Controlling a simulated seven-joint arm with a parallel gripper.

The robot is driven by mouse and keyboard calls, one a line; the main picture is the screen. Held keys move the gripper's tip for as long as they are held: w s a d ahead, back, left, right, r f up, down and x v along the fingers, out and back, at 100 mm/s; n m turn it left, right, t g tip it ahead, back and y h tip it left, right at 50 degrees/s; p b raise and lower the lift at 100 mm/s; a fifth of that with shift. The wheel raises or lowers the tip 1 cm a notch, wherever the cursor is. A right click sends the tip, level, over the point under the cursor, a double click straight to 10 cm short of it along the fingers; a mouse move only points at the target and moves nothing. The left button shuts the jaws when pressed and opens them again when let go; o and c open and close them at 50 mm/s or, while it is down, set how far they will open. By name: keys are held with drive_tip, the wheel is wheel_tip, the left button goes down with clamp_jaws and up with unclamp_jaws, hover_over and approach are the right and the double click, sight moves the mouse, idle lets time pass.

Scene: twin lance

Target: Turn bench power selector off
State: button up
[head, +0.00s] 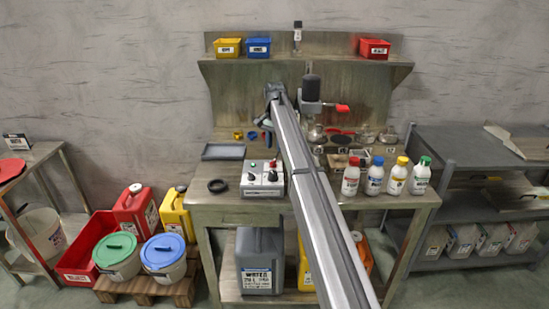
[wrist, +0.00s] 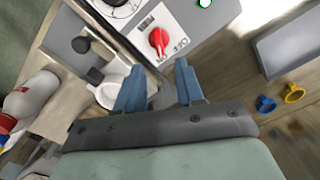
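A grey control box (head: 262,190) stands on the front left of the bench. A dial (wrist: 122,8) is partly cut off at the top edge, and a green lamp (wrist: 205,3) shows at the top. My gripper (wrist: 160,80) has two blue fingers, spread apart with nothing between them. The red knob lies beyond the fingertips, apart from them. In the head view the fingers are small and partly hidden by my arm.
A grey tray (head: 223,152) and a black ring (head: 217,186) lie left of the box. Several capped bottles (head: 375,178) stand at the front right. Yellow and blue small parts (wrist: 278,98) lie right of my fingers in the wrist view. Bins sit on the upper shelf (head: 330,60).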

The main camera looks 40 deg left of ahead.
sight(273, 163)
drive_tip(key=shift+f, duration=3.15)
clamp_jaws()
